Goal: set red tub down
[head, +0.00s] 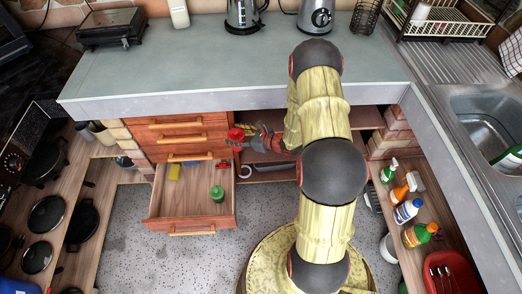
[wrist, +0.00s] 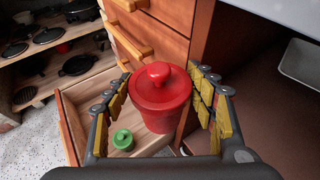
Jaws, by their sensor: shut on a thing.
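The red tub (wrist: 161,104), with a round knob on its lid, is between the two padded fingers of my gripper (wrist: 163,82) in the wrist view. My gripper is shut on it and holds it roughly upright. In the head view the red tub (head: 236,133) shows small at the end of my gripper (head: 243,137), by the right side of the drawer fronts. An open wooden drawer (head: 186,224) is lower down, and the tub appears above its right edge. The tub's underside is hidden.
A small green tub (head: 217,193) and a yellow item (head: 174,172) are in the open drawer, with bare floor between and in front of them. Closed drawers (head: 180,138) stand above it. The grey counter (head: 200,62) overhangs behind. An open shelf compartment (head: 265,170) is to the right.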

